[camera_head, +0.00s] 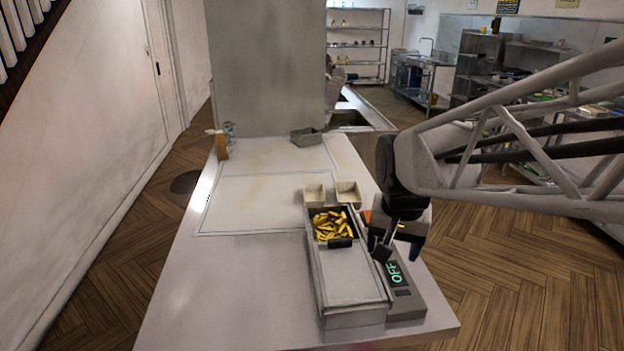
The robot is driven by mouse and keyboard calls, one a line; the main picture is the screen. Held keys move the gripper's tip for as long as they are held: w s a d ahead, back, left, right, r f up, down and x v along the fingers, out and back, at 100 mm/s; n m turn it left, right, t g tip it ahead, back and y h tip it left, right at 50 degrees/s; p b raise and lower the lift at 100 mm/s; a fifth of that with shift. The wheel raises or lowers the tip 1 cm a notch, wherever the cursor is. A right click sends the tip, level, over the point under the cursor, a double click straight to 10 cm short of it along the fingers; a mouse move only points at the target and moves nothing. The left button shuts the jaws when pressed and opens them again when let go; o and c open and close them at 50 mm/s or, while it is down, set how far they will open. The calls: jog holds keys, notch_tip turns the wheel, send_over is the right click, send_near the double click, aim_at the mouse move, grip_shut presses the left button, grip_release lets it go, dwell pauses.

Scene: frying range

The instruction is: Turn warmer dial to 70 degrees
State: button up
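The warmer (356,314) stands on the counter as a long grey metal box, with fries at its far end. Its control panel (407,307) runs along the right side. A display on the panel (395,273) reads "OFF" in green. My gripper (384,252) hangs over the panel, just beyond the display, pointing down. A small dark piece shows at its lower end; I cannot tell whether it is a fingertip or the dial. The dial is not clearly seen, and no temperature number shows. Whether the gripper touches the panel is unclear.
The fries (330,224) lie in the warmer, with a dark block beside them. Two small cream containers (347,193) stand beyond it. A grey tray (306,137) lies farther back. The counter (235,272) is clear to the left. Shelving (485,60) stands at the back right.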

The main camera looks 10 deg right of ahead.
jog(key=w+d+f+m, duration=0.2)
jog(key=w+f+m, duration=0.1)
jog(key=w, duration=0.4)
jog(key=w+d+f+m+g, duration=0.1)
jog(key=w+d+f+m, duration=0.1)
jog(key=w, duration=0.6)
jog(key=w+d+f+m+g, duration=0.1)
jog(key=w+d+f+m, duration=0.2)
jog(key=w, duration=0.5)
jog(key=shift+w+d+f+m, duration=0.1)
jog(key=shift+d+f+m, duration=0.2)
jog(key=shift+d+f, duration=0.25)
jog(key=shift+w+d, duration=0.1)
jog(key=shift+f, duration=3.9)
